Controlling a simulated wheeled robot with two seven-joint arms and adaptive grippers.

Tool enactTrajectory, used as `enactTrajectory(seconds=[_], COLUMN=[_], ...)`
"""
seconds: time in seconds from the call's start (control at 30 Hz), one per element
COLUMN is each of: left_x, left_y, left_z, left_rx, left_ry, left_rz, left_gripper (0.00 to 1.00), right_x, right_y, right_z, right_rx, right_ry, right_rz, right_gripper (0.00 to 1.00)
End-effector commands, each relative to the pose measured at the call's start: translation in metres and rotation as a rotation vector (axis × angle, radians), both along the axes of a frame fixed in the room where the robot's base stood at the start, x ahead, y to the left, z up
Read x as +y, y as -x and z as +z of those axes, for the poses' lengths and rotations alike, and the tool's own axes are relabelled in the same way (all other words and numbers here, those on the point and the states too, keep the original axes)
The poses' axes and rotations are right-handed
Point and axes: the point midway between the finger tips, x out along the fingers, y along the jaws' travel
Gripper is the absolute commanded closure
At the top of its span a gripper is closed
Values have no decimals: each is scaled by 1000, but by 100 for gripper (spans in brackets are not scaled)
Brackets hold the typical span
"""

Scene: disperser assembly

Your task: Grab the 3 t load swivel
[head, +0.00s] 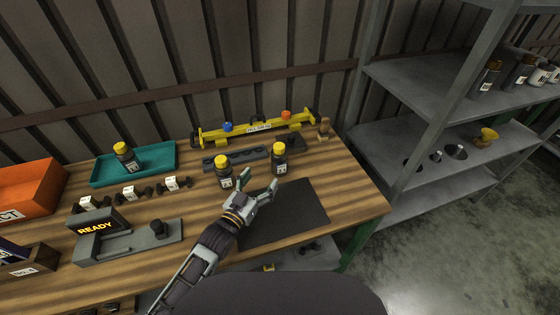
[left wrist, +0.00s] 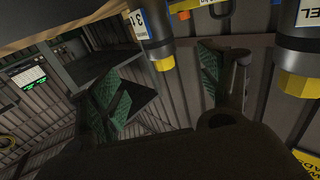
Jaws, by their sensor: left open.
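Two dark cylindrical swivels with yellow tops and white labels stand on the wooden table, a left one (head: 225,178) and a right one (head: 279,160). Their labels are too small to read in the head view. My left gripper (head: 262,181) is open and empty, just in front of the right one. In the left wrist view, which looks upside down, a swivel (left wrist: 152,32) with a label seeming to read "3 t" lies ahead between the open fingers (left wrist: 162,80). Another swivel (left wrist: 300,50), its label ending in "EL", is outside the fingers at the right. My right gripper is not in view.
A third yellow-topped cylinder (head: 126,158) stands in a teal tray (head: 165,153). A yellow beam (head: 260,127) and a grey rack (head: 235,160) lie behind the swivels. A black mat (head: 300,212) is clear. A grey "READY" fixture (head: 130,243) and orange bin (head: 35,190) are left.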

Motion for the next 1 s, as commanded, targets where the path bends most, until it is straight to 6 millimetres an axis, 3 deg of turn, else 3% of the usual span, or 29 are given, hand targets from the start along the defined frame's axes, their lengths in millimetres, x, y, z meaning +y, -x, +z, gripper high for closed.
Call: enactTrajectory(seconds=[0.47, 1.0], left_x=[-3, -22], left_y=[-6, -45], left_z=[0, 1], left_rx=[0, -1], left_ry=[1, 0], left_rz=[1, 1], left_gripper=[22, 22], right_x=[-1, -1], right_y=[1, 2], right_z=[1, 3], right_rx=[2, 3], right_ry=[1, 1], right_rz=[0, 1], right_gripper=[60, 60])
